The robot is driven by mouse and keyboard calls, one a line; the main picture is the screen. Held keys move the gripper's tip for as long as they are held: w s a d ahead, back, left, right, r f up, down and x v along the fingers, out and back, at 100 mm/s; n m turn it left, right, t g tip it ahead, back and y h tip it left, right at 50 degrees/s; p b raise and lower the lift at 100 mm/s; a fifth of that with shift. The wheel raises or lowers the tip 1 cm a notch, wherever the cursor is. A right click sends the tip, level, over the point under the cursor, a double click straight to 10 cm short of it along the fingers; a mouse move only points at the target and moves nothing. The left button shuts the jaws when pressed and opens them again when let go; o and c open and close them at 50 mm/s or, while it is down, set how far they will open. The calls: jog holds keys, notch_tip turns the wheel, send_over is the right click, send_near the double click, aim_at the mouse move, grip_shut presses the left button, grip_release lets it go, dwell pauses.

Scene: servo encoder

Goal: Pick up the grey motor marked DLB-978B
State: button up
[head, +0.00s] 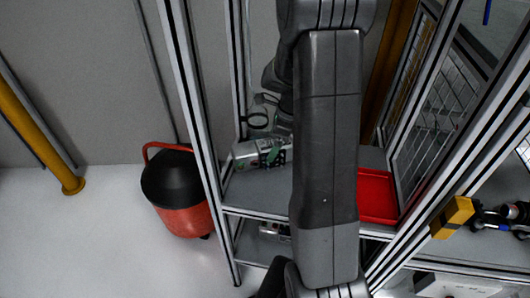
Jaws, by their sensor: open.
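A grey motor (246,153) lies on the shelf of a metal-framed rack, left of my arm. Its marking is too small to read. My gripper (274,156) is at the motor's right end, low over the shelf and partly hidden behind my own arm link. It is open. I cannot tell whether its fingers touch the motor or stand around it.
A red tray (377,194) sits on the shelf to the right. Rack posts (193,125) stand left and right of my arm. A red and black canister (178,192) stands on the floor at left. A yellow block (453,217) is at right.

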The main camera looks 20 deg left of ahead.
jog(key=shift+a, duration=0.1)
jog(key=c, duration=1.7)
jog(key=shift+r, duration=0.2)
jog(key=shift+c, duration=0.2)
